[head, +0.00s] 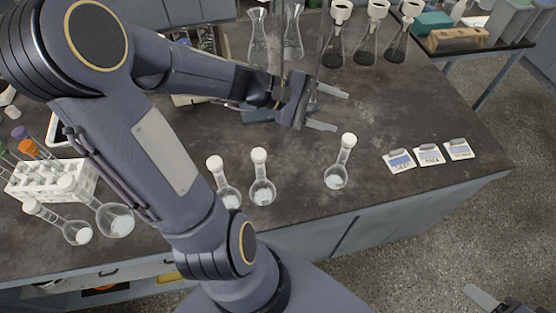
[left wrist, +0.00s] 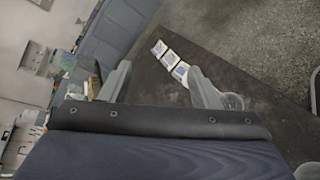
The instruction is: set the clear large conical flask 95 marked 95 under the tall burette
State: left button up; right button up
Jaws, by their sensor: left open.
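Two clear, empty conical flasks, a left one (head: 259,40) and a right one (head: 293,38), stand at the back of the dark bench in the head view. I cannot read a mark 95 on either. A thin upright (head: 283,50) rises behind my left gripper from a blue-grey base (head: 258,116); whether it carries the tall burette I cannot tell. My left gripper (head: 328,108) is open and empty over the bench, in front of the flasks. Its spread fingers show in the left wrist view (left wrist: 160,86). A finger of my right gripper (head: 482,297) shows at the lower right edge.
Three dark-filled flasks with white tops (head: 367,44) stand at the back right. Several white-capped round flasks (head: 336,178) line the front. A tube rack (head: 50,181) is at left. Bare bench lies right of my left gripper.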

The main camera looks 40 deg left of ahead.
pick_arm(q)
jog(key=s+f+m+g+y, duration=0.2)
jog(key=s+m+y, duration=0.5)
jog(key=s+m, duration=0.6)
jog(key=s, duration=0.4)
jog(key=shift+y, duration=0.3)
jog(key=shift+s+a+g, duration=0.1)
jog(key=shift+g, duration=0.2)
